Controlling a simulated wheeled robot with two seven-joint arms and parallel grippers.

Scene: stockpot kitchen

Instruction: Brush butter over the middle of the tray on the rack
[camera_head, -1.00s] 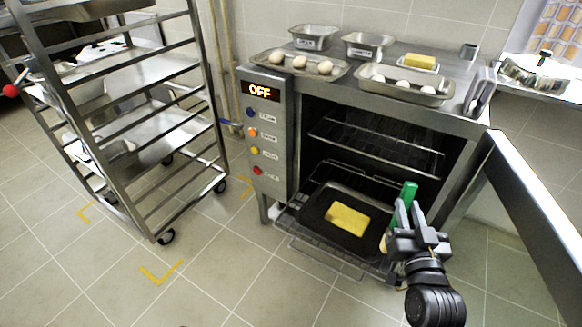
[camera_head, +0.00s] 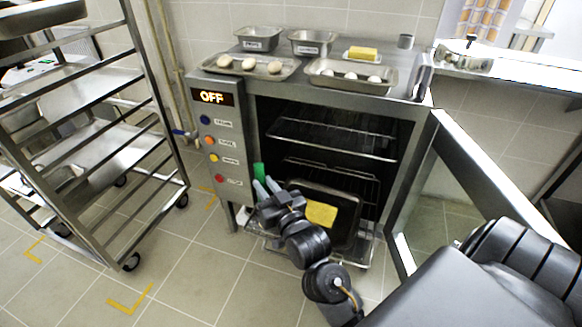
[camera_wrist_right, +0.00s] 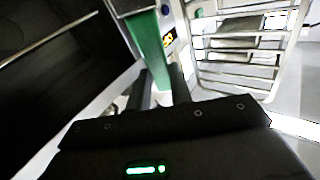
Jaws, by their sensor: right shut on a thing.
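My right gripper (camera_head: 267,189) is shut on a brush with a green handle (camera_head: 259,171), held upright near the left side of the oven opening. In the right wrist view the green handle (camera_wrist_right: 148,48) stands between the fingers; the bristles are hidden. The dark tray (camera_head: 345,236) lies on the pulled-out wire rack (camera_head: 362,262) low in the oven. A yellow rectangular patch (camera_head: 321,213) shows in its middle, to the right of the gripper. My right arm covers the tray's left and front parts. A butter block (camera_head: 362,53) sits on the oven top. My left gripper is out of view.
The open oven door (camera_head: 484,190) stands at the right. A wheeled rack trolley (camera_head: 100,140) stands at the left. Trays with pale round pieces (camera_head: 248,64) and tins (camera_head: 258,39) stand on the oven top. An empty rack (camera_head: 330,139) is higher inside.

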